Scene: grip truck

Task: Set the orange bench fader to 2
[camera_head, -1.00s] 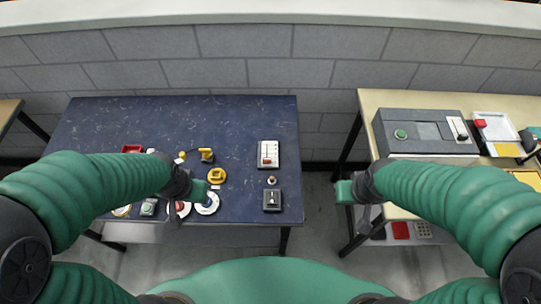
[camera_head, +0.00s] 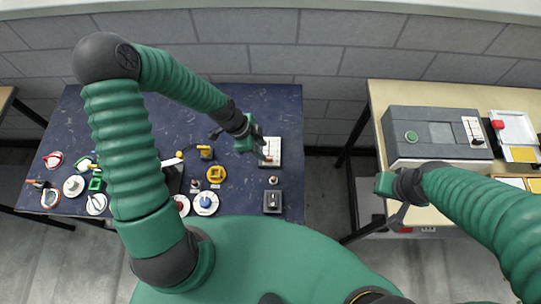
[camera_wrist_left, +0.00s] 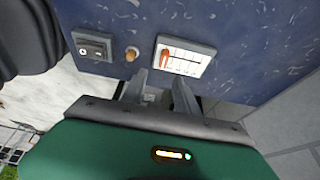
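The orange bench fader (camera_wrist_left: 164,56) is a small orange knob on a white panel in a grey frame (camera_wrist_left: 205,66) on the blue bench. In the left wrist view the knob sits near the left end of its scale; the scale numbers are too small to read. In the head view the panel (camera_head: 274,145) is partly behind my left gripper (camera_head: 254,142). In the left wrist view my left gripper (camera_wrist_left: 159,79) is open and empty, its fingertips just short of the panel and apart from the knob. My right gripper (camera_head: 384,184) is by the right table's near edge, its fingers unclear.
A round knob (camera_wrist_left: 131,53) and a dark switch box (camera_wrist_left: 93,46) sit beside the fader panel. Yellow parts (camera_head: 216,174) and a blue-white dial (camera_head: 205,202) lie left on the bench. A grey box with another slider (camera_head: 472,131) stands on the right table.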

